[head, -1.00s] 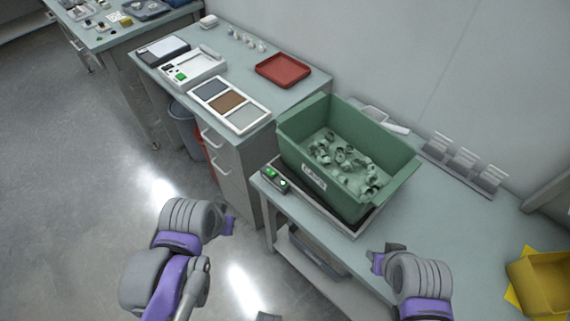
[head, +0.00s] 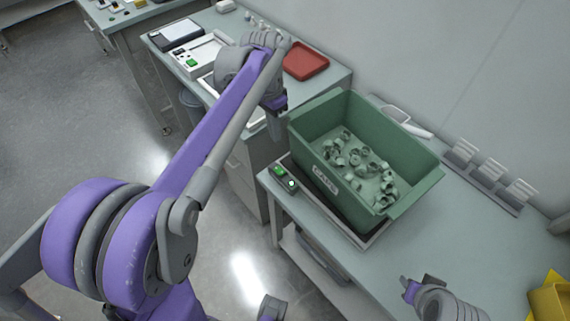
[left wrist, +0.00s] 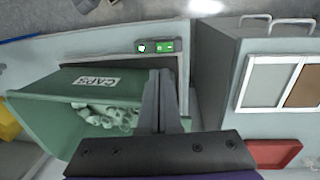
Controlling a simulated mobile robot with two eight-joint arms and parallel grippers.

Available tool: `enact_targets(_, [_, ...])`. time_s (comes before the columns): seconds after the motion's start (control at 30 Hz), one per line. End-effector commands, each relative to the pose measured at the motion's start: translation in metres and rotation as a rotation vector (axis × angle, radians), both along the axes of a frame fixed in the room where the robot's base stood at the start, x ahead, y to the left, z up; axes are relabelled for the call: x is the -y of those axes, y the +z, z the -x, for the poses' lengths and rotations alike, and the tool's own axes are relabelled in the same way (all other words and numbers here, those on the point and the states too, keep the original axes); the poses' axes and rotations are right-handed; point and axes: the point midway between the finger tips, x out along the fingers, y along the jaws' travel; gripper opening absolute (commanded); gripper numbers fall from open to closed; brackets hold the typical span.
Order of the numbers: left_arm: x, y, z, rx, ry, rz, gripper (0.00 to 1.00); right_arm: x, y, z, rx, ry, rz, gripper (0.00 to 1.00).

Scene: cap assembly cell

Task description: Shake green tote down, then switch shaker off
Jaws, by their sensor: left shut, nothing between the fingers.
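The green tote (head: 318,184), labelled CAPS, stands on the low dark shaker plate (head: 345,228) on the right-hand bench, with loose grey-green caps (head: 358,168) on its floor. The tote also shows in the left wrist view (left wrist: 50,108). The shaker's control box (head: 284,180) sits at the plate's left corner, with a green spot and a pale spot on top; it also shows in the left wrist view (left wrist: 155,46). My left gripper (head: 278,108) is shut and empty, above and left of the tote. My right gripper (head: 421,286) is low at right; its jaw opening is unclear.
A red tray (head: 305,61) and a white device (head: 195,60) lie on the bench at left. A grey card rack (head: 490,175) stands along the wall. A yellow bin (head: 549,300) is at the right edge.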

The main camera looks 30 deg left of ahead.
Motion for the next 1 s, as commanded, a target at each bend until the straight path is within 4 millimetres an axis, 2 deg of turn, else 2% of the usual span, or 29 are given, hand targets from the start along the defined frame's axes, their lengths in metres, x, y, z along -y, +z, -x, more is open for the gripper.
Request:
enact_targets(0.23, [0.0, -0.001, 0.0, 0.0, 0.001, -0.001, 0.0, 0.0, 0.0, 0.0, 0.0, 0.0, 0.0, 0.35])
enact_targets(0.37, [0.001, -0.01, 0.0, 0.0, 0.001, -0.001, 0.0, 0.0, -0.001, 0.0, 0.0, 0.0, 0.0, 0.35])
enact_targets(0.47, [0.003, -0.025, 0.001, 0.0, 0.0, -0.001, 0.0, 0.0, -0.002, 0.001, -0.001, 0.0, 0.0, 0.35])
enact_targets(0.8, [0.011, -0.097, 0.005, 0.0, 0.001, -0.001, 0.0, 0.0, -0.009, 0.002, -0.003, 0.0, 0.0, 0.35])
enact_targets(1.0, [0.015, -0.126, 0.006, 0.0, 0.001, -0.001, 0.0, 0.0, -0.011, 0.002, -0.004, 0.0, 0.0, 0.35])
